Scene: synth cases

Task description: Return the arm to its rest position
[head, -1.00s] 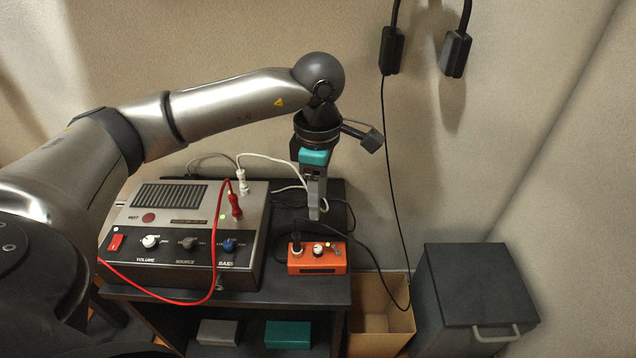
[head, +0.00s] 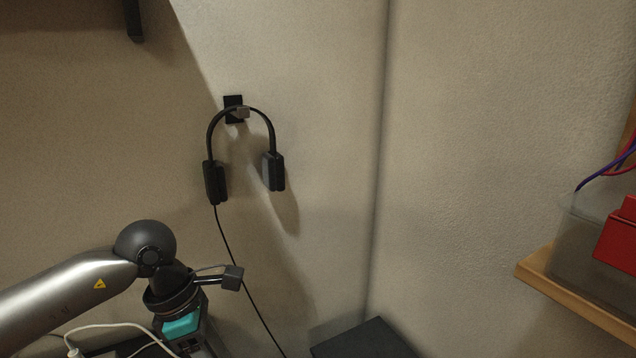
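My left arm comes in from the lower left, with its silver link (head: 75,290) and dark round wrist (head: 147,247). The wrist hangs down, with a teal-marked gripper body (head: 183,325) at the bottom edge. The fingertips are below the picture, so whether the gripper is open or shut does not show. My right arm and gripper are not in view.
Black headphones (head: 214,181) hang on a wall hook, their cord running down beside my wrist. A dark box top (head: 362,341) is at the bottom. A wooden shelf (head: 580,312) at right bears a clear bin (head: 572,243) and a red object (head: 619,240). The wall between is bare.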

